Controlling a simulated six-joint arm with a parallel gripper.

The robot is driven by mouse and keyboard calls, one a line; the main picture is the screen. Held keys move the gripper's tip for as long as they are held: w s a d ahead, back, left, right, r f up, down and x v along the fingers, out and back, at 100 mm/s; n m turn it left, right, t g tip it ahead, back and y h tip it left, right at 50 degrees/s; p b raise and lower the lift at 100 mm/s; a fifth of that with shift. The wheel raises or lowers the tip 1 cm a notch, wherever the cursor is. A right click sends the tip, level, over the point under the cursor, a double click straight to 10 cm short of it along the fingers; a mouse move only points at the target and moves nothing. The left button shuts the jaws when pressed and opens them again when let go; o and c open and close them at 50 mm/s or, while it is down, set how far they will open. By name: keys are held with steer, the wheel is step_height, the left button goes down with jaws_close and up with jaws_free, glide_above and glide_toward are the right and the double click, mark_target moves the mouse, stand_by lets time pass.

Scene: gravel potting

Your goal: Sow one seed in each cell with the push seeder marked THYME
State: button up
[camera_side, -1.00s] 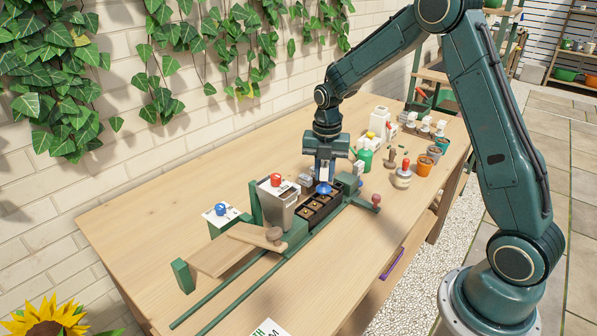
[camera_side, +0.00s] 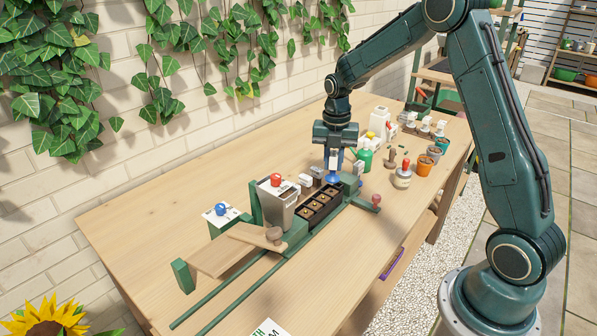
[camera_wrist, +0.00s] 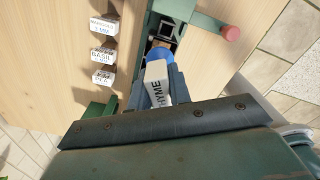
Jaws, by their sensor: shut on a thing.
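My gripper (camera_side: 334,160) is shut on the push seeder marked THYME. The seeder's blue part (camera_side: 332,178) points down over the far end of the cell tray; contact with the soil cannot be told. In the wrist view the seeder's white label (camera_wrist: 157,84) reads "HYME", its first letter hidden, with the blue part (camera_wrist: 160,55) beyond it. The dark cell tray (camera_side: 304,226) sits in a green frame, and small pale specks show in several of its soil cells.
A red-knobbed lever (camera_side: 376,199) sticks out right. Pots (camera_side: 425,166) and bottles stand farther back.

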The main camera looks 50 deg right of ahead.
mark_target(332, 174)
steer(key=shift+f, duration=0.2)
steer(key=shift+f, duration=1.15)
steer(key=shift+f, duration=0.7)
stand_by(1.3)
steer(key=shift+r, duration=0.1)
steer(key=shift+r, duration=1.45)
steer(key=shift+w+d, duration=0.1)
